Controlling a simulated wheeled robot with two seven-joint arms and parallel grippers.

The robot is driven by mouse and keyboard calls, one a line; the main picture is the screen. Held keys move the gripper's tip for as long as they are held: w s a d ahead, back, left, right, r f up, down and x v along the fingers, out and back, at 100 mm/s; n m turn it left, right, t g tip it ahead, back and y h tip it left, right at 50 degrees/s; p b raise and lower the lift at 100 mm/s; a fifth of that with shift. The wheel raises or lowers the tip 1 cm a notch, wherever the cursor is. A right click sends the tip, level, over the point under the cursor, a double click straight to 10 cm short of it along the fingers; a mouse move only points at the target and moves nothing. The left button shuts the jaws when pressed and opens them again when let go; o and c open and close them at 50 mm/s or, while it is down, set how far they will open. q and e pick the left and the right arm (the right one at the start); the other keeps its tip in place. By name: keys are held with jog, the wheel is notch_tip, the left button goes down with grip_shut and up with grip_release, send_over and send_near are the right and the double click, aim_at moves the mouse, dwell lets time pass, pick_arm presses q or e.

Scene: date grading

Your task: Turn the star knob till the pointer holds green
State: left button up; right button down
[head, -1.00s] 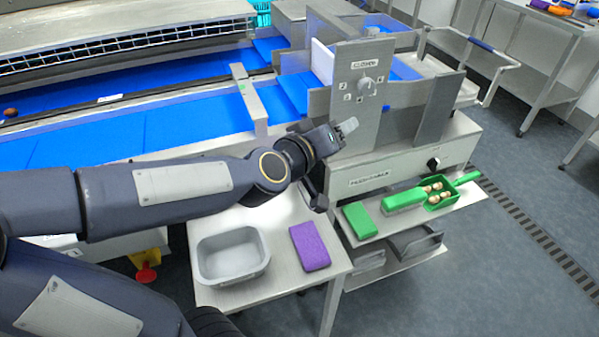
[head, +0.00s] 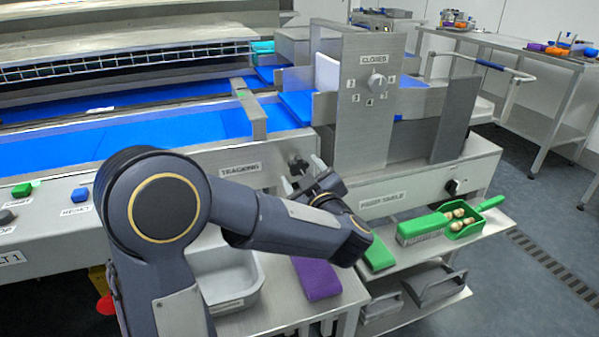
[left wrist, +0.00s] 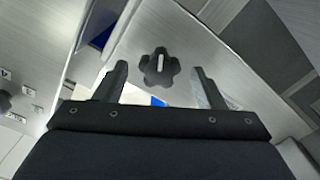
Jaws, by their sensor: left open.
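The black star knob (left wrist: 160,66) has several lobes and a pale bar across its middle. In the left wrist view it sits on a grey metal panel, ahead of and between my fingertips. In the head view the knob (head: 297,163) is small and dark, right of the TRACKING label (head: 240,170). My left gripper (head: 303,174) is open close to it, its fingers not closed on it. The gripper's two fingers (left wrist: 158,78) also show in the left wrist view with a wide gap. I cannot make out a pointer on green. My right gripper is not in view.
An upright panel with a dial (head: 377,82) marked CLOSED stands right of the knob. Below are a grey tub (head: 225,285), a purple block (head: 316,278) and a green scoop (head: 468,220) with dates. Blue conveyor belts (head: 150,133) run behind my left arm.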

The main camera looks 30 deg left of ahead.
pick_arm(q)
jog(key=shift+x, duration=1.3)
jog(key=c, duration=1)
jog(key=shift+o, duration=0.2)
jog(key=m+p, duration=0.1)
jog(key=p, duration=0.1)
jog(key=m+p, duration=0.1)
jog(key=p, duration=0.2)
jog(key=shift+r+m, duration=0.35)
jog(key=shift+m, duration=0.05)
jog(key=shift+f+m+p, duration=0.15)
jog(key=shift+m+p, duration=0.25)
jog(key=shift+f+m, duration=0.2)
jog(key=shift+m, duration=0.1)
